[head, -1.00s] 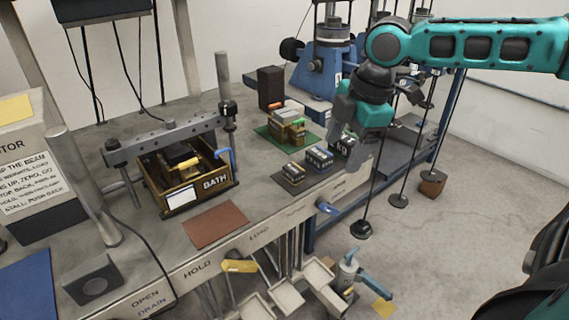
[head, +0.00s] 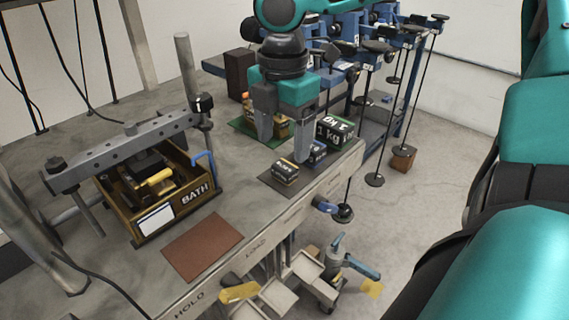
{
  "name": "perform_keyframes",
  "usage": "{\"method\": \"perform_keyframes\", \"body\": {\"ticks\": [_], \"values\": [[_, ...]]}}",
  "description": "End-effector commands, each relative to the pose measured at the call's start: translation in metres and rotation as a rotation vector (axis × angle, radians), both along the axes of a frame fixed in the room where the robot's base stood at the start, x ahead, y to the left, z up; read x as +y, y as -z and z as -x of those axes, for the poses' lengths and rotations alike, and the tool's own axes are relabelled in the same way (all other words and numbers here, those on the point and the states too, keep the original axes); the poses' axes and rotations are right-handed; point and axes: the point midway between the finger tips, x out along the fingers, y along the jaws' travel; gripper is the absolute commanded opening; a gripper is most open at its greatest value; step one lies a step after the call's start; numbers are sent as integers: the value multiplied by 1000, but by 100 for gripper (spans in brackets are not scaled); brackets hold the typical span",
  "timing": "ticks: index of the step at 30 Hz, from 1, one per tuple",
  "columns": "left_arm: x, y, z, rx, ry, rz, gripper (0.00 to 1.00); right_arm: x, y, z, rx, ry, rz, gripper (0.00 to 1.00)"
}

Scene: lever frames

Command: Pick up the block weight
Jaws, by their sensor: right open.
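Several small dark block weights with printed labels stand near the table's front edge. The nearest block weight (head: 286,172) sits on a dark mat (head: 270,181). A second block (head: 317,152) is just behind it to the right, partly covered by a finger. A larger dark block marked 1 kg (head: 335,132) stands behind that. I cannot read which label is the task's block weight. My right gripper (head: 284,146) points down with its fingers apart and empty, above and behind the nearest block in the picture. My left gripper is not in view.
A bath box (head: 190,212) under a grey beam (head: 135,143) stands to the left. A brown mat (head: 202,246) lies in front. A green mat (head: 240,126) holds a yellowish item behind the gripper. A dark brown block (head: 238,72) and blue stands are further back.

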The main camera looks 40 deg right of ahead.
Motion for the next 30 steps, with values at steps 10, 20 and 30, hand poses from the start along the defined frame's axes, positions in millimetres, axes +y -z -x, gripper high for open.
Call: {"method": "perform_keyframes", "body": {"ticks": [10, 20, 30], "values": [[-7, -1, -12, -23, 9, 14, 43, -2, 47, 4, 2, 1, 0, 73], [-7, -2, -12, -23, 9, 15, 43, -2, 51, 3, 0, 1, 0, 71], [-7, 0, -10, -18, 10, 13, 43, -2, 51, 3, 0, 1, 0, 38]]}}
